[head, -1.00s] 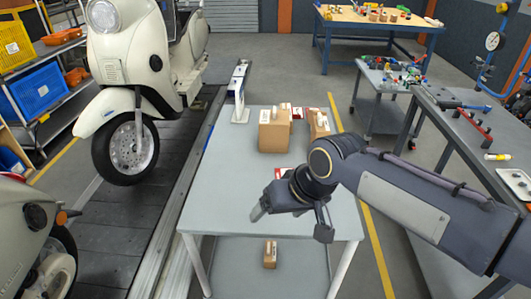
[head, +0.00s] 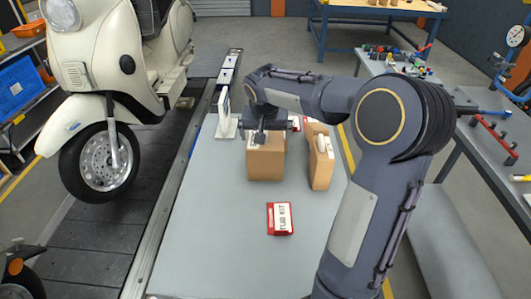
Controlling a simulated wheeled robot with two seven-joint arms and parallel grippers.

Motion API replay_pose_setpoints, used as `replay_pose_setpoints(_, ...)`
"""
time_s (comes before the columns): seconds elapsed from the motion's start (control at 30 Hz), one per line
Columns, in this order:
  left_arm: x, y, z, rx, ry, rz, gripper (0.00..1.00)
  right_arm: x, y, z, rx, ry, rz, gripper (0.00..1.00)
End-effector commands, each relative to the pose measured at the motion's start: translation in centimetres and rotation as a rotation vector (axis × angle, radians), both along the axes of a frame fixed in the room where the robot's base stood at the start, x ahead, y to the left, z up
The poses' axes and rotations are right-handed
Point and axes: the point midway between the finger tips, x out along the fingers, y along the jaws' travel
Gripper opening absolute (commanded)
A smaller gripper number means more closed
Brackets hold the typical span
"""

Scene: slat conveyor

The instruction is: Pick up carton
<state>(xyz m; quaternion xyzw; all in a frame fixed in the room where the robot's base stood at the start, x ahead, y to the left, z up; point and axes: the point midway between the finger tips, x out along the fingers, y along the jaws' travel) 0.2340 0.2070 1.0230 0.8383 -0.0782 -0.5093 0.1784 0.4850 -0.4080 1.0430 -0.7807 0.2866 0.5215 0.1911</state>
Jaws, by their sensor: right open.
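A brown cardboard carton (head: 265,164) stands upright on the grey table (head: 215,235), near its far end. A second, narrower brown carton (head: 321,168) with a white label stands to its right. My right arm reaches over the table from the right, and my right gripper (head: 259,135) is open at the top of the left carton. The wrist and fingers cover part of that carton's top. I cannot tell whether the fingers touch it. My left gripper is not in view.
A red and white box (head: 281,218) lies on the table in front of the cartons. A white stand (head: 226,120) is at the table's far left. A scooter (head: 105,100) stands on the slat conveyor (head: 110,235) at left. A grey workbench is at right.

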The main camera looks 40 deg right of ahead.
Motion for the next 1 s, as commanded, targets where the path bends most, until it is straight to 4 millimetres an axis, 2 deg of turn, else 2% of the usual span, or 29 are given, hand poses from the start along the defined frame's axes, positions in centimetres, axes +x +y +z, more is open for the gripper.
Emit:
replay_pose_setpoints(0.1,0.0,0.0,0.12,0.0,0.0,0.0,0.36,0.28,-0.29,-0.98,0.0,0.001,0.0,1.0)
replay_pose_setpoints(0.33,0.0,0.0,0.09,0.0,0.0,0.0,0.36,0.34,-0.32,-1.12,0.0,-0.001,0.0,1.0)
replay_pose_setpoints(0.73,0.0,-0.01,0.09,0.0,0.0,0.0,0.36,0.35,-0.31,-1.06,0.0,-0.001,0.0,0.49)
replay_pose_setpoints(1.0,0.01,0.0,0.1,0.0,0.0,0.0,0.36,0.36,-0.3,-0.77,-0.001,-0.002,0.0,0.49)
